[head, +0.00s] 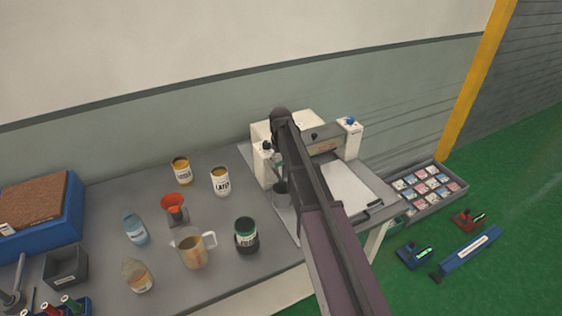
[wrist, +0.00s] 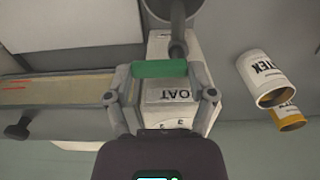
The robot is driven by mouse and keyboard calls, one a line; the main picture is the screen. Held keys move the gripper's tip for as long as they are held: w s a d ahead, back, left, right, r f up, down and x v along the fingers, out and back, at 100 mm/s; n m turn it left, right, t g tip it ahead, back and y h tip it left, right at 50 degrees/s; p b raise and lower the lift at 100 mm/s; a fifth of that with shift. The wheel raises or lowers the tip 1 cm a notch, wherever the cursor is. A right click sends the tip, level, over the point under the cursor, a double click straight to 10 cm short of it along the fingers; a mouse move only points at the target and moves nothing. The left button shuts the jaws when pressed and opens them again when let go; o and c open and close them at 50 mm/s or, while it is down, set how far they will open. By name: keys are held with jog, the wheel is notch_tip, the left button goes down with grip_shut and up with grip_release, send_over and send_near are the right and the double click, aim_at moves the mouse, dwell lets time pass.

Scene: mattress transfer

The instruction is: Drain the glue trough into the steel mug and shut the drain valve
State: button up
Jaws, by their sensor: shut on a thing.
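My gripper (wrist: 160,72) is shut on a green bar-shaped handle (wrist: 160,68), which looks like the drain valve's lever, in front of a white machine block marked COAT (wrist: 178,98). In the head view my arm covers the gripper and most of the valve. The glue trough seems to be the long beige part (wrist: 55,92) left of the block in the wrist view; its glue level cannot be told. A dark grey mug (head: 281,193) stands by the machine's left end, partly behind my arm; its contents are hidden.
The coating machine (head: 349,140) stands at the table's right end. Left of it on the table (head: 215,280) are a LATEX can (head: 220,181), a yellow can (head: 181,171), a green-topped can (head: 246,236), a pitcher (head: 193,249) and a red funnel (head: 173,203).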

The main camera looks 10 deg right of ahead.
jog(key=shift+s+m, duration=0.1)
jog(key=shift+m, duration=0.3)
jog(key=m, duration=0.3)
jog(key=shift+s+m, duration=0.3)
jog(key=shift+s, duration=0.05)
jog(key=m, duration=0.4)
jog(key=shift+s+m, duration=0.3)
jog(key=shift+s, duration=0.05)
jog(key=m, duration=0.4)
jog(key=shift+s+a, duration=0.3)
jog(key=shift+s+a+m, duration=0.1)
jog(key=shift+a+m, duration=0.1)
jog(key=shift+m, duration=1.05)
jog(key=shift+s+a+m, duration=0.1)
jog(key=shift+a+m, duration=0.05)
jog(key=shift+m, duration=1.1)
jog(key=o, duration=1.1)
jog(key=shift+c, duration=0.2)
jog(key=shift+w, duration=0.1)
jog(key=shift+n, duration=0.3)
